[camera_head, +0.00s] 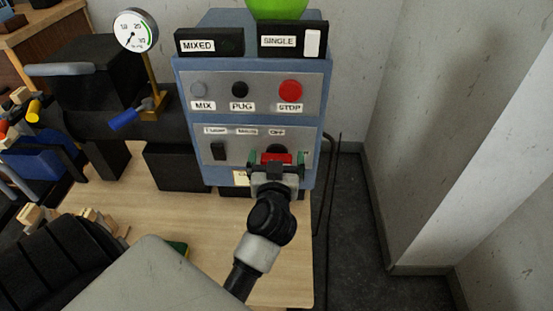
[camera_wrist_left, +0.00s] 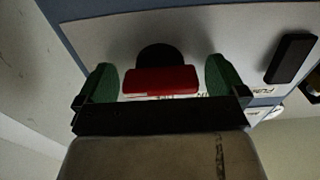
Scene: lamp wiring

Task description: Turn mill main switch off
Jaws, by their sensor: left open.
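The mill main switch, a red handle (camera_head: 276,157) on a dark round base, sits at the lower right of the blue control box (camera_head: 321,120). An OFF label shows above it. My left gripper (camera_head: 276,163) is in front of the switch, open, with one green fingertip on each side of the red handle. In the left wrist view, the red handle (camera_wrist_left: 160,81) lies between the two green fingertips (camera_wrist_left: 161,85), with a gap at each side. Part of the switch's lettering is hidden behind my gripper. My right gripper is not in view.
The panel has a black rocker switch (camera_head: 218,151) to the left and a red STOP button (camera_head: 290,91) above. A pressure gauge (camera_head: 135,31) and a blue-handled valve (camera_head: 125,119) stand left of the box. Black cables (camera_head: 331,180) hang at its right.

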